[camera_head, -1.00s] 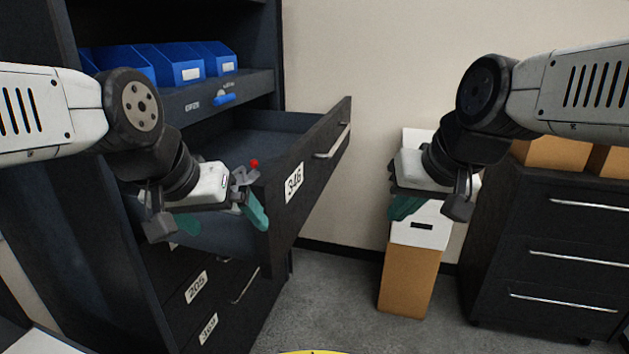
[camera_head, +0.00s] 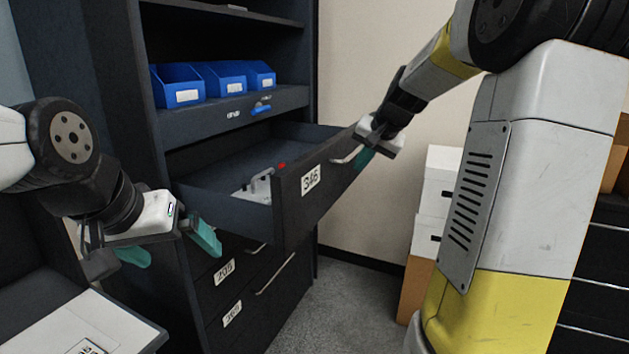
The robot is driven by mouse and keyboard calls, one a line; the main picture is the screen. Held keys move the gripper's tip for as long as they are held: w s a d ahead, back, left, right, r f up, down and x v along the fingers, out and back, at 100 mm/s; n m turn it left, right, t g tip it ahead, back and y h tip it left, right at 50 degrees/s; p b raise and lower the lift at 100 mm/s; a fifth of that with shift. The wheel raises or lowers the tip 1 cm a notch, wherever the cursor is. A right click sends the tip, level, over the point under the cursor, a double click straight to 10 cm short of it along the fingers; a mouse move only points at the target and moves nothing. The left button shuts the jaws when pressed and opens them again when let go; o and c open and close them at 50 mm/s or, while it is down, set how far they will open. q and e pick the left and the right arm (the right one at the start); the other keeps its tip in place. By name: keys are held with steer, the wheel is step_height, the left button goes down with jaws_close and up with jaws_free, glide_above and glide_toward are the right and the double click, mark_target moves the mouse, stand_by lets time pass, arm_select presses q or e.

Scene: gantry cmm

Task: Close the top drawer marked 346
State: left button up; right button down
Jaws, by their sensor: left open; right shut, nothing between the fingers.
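The dark top drawer marked 346 (camera_head: 292,205) stands pulled out of the cabinet, its front facing right and toward me. Its white label reads 346 and a metal bar handle (camera_head: 346,156) is on its front. A grey clamp-like item with a red tip (camera_head: 258,187) lies inside. My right gripper (camera_head: 368,156) is shut and empty, at the far end of the drawer front by the handle; I cannot tell whether it touches. My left gripper (camera_head: 172,245) is open and empty, left of the drawer and clear of its front corner.
Drawers marked 205 (camera_head: 223,272) and below are shut. White boxes (camera_head: 436,190) stand on the right behind my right arm. The floor (camera_head: 340,290) before the drawers is clear.

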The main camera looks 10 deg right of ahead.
steer(key=w+a+f, duration=0.1)
steer(key=w+f, duration=0.1)
steer(key=w+a+f, duration=0.2)
steer(key=w+f, duration=0.1)
steer(key=w+a+f, duration=0.2)
steer(key=w+f, duration=0.1)
steer(key=shift+a, duration=0.1)
stand_by(0.4)
